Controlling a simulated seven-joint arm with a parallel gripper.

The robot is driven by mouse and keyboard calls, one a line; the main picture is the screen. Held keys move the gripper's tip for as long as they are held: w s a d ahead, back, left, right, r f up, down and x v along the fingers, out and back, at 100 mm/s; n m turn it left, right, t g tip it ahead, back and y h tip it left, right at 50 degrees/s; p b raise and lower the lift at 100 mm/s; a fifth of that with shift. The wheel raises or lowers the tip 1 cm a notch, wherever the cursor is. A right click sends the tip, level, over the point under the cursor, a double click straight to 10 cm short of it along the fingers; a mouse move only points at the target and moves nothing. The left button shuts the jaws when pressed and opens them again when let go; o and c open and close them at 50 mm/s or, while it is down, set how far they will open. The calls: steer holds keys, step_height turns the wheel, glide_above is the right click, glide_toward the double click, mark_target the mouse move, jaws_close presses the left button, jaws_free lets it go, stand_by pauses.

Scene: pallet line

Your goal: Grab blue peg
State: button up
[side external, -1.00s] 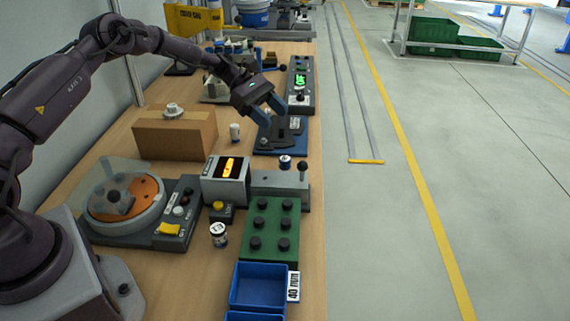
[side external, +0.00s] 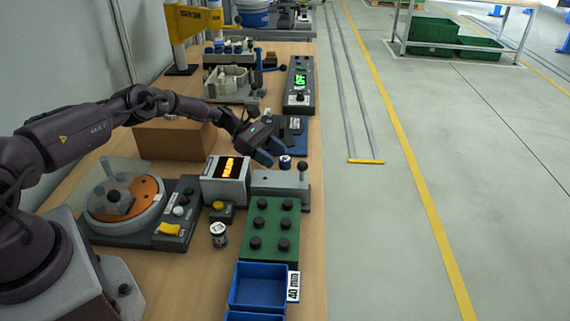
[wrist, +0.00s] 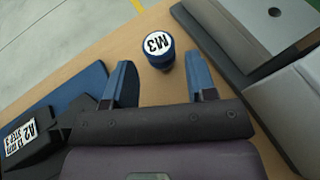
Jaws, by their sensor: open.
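The blue peg (side external: 285,162), with a white top, stands upright on the table between the blue fixture and the grey block. In the wrist view the peg (wrist: 160,58) shows a white round label reading M3 and a blue body. My gripper (side external: 273,153) is low and close to the peg. In the wrist view my gripper (wrist: 160,75) is open, with its blue fingers to either side of the peg's line. The peg sits just beyond the fingertips, and nothing is held.
A grey block with a black-knobbed lever (side external: 280,182) and a display box (side external: 226,186) stand close by. The blue fixture (wrist: 68,92) lies on the other side. A green block (side external: 272,218), a blue bin (side external: 258,288) and a white-topped cylinder (side external: 218,236) are nearer the camera.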

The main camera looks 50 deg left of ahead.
mark_target(290, 166)
steer(key=x, duration=0.5)
steer(key=shift+d, duration=0.4)
steer(key=shift+c, duration=0.4)
steer(key=c, duration=0.7)
